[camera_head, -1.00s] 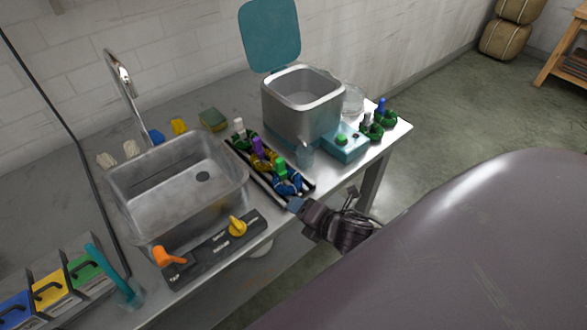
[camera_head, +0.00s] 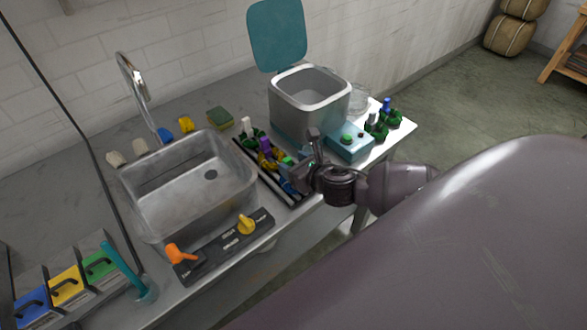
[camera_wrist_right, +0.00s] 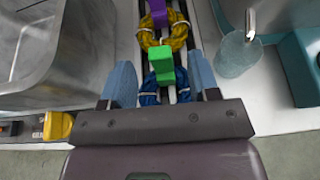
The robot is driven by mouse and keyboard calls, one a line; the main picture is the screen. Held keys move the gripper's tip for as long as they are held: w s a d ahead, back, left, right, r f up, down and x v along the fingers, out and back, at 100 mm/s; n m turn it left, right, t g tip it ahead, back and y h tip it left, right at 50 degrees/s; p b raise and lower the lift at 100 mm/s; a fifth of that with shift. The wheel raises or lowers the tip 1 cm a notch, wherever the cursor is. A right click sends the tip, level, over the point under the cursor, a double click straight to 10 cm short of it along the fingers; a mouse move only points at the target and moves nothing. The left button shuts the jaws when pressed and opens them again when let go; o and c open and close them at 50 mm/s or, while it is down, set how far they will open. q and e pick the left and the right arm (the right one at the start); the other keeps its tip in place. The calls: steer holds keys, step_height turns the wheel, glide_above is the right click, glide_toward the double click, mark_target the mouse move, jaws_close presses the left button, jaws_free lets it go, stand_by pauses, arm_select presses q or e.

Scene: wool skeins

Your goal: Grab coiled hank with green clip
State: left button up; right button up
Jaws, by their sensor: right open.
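The coiled hank with the green clip is a blue hank (camera_wrist_right: 150,88) with a bright green clip (camera_wrist_right: 162,65) on top, at the near end of a dark rack. In the head view its clip (camera_head: 288,160) shows beside my right gripper, which partly covers the hank. My right gripper (camera_wrist_right: 160,84) is open, with one blue finger on each side of the blue hank. Whether the fingers touch it I cannot tell. My left gripper is not in view.
Just beyond on the rack (camera_head: 241,148) sit a yellow hank with a purple clip (camera_head: 265,146) and a green hank with a white clip (camera_head: 247,125). A metal sink (camera_head: 155,195) is left; a teal-based tub (camera_head: 300,120) and a cup (camera_wrist_right: 238,55) are right.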

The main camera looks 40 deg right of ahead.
mark_target(289, 162)
steer(key=shift+x, duration=2.7)
steer(key=c, duration=1)
